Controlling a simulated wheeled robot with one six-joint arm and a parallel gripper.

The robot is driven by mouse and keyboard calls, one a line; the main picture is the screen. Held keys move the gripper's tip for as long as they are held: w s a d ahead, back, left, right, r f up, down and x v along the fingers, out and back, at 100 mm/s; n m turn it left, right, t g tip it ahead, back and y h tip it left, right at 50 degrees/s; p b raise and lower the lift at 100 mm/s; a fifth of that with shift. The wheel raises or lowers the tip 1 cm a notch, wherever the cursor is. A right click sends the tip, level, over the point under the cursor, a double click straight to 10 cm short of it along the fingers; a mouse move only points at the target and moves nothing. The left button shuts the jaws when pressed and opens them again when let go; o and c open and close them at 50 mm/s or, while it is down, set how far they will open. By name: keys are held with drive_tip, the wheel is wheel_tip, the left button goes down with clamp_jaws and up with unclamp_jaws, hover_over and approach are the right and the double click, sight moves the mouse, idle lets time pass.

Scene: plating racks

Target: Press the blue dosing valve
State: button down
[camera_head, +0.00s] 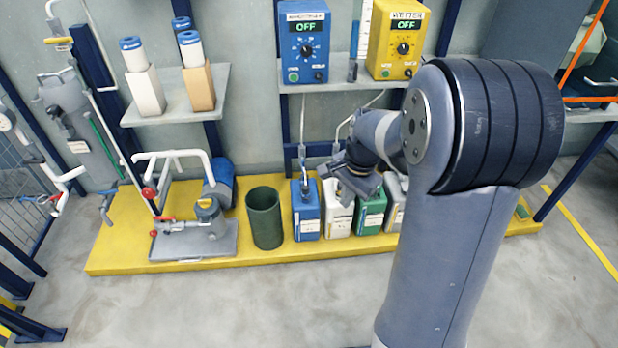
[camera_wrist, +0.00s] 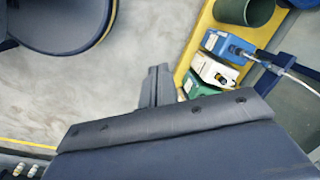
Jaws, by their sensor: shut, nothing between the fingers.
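A blue canister (camera_head: 305,222) with a white label stands on the yellow platform in the head view. A grey hose fitting (camera_head: 303,168) rises from its top; I take this as the dosing valve, but its own colour is hard to tell. The blue canister also shows in the wrist view (camera_wrist: 221,42), with the fitting and hose leading right. My gripper (camera_head: 336,172) is above and right of the blue canister, over the white canister (camera_head: 337,212). Its fingers (camera_wrist: 156,72) are shut and empty, apart from the blue canister in the wrist view.
A green canister (camera_head: 370,212) stands right of the white one. A dark green bin (camera_head: 264,222) stands left of the blue canister. Blue (camera_head: 305,45) and yellow (camera_head: 396,42) control boxes reading OFF sit on the shelf above. The floor in front is clear.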

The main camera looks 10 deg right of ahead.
drive_tip(key=w+d+f+m+b, duration=0.1)
drive_tip(key=w+f+m+b, duration=0.1)
drive_tip(key=f, duration=0.6)
drive_tip(key=w+d+f+m+y+b, duration=0.1)
drive_tip(key=w+f+b, duration=0.3)
drive_tip(key=f, duration=0.5)
drive_tip(key=w+d+f+m+b, duration=0.1)
drive_tip(key=w+f+m+b, duration=0.2)
drive_tip(key=f+b, duration=0.3)
wheel_tip(320, 180, down, 3)
drive_tip(key=shift+w+f+m+g, duration=0.15)
drive_tip(key=shift+w+m+g, duration=0.25)
drive_tip(key=shift+w, duration=0.2)
drive_tip(key=shift+w, duration=0.1)
